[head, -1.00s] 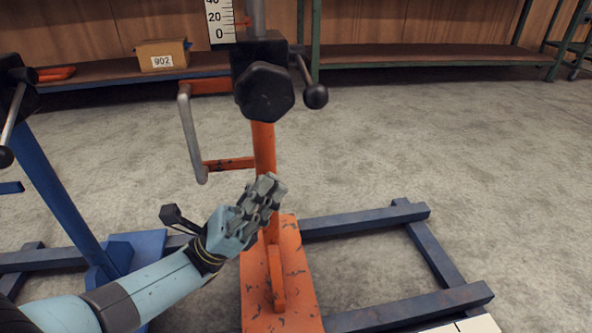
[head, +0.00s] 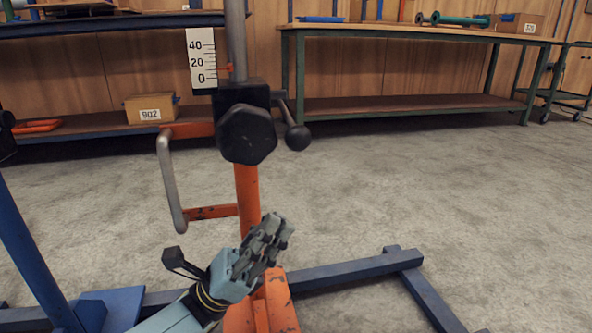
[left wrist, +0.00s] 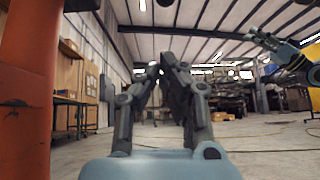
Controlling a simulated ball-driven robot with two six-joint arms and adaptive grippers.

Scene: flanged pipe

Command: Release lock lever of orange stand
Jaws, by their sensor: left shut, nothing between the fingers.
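The orange stand (head: 247,196) stands upright at the picture's centre. Its black clamp block carries a large black hexagonal knob (head: 246,135). The lock lever (head: 297,137), a short rod with a black ball end, hangs at the block's right side. My left gripper (head: 274,228) is shut and empty, below the lever and in front of the orange post, apart from the lever. In the left wrist view its fingers (left wrist: 160,72) meet at the tips, with the orange post (left wrist: 24,90) at left. My right gripper (left wrist: 268,42) shows at the upper right there, its opening unclear.
A blue stand (head: 30,255) is at the left edge. A blue floor frame (head: 355,270) runs behind the orange base. A green workbench (head: 410,105) stands behind; the floor at right is clear.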

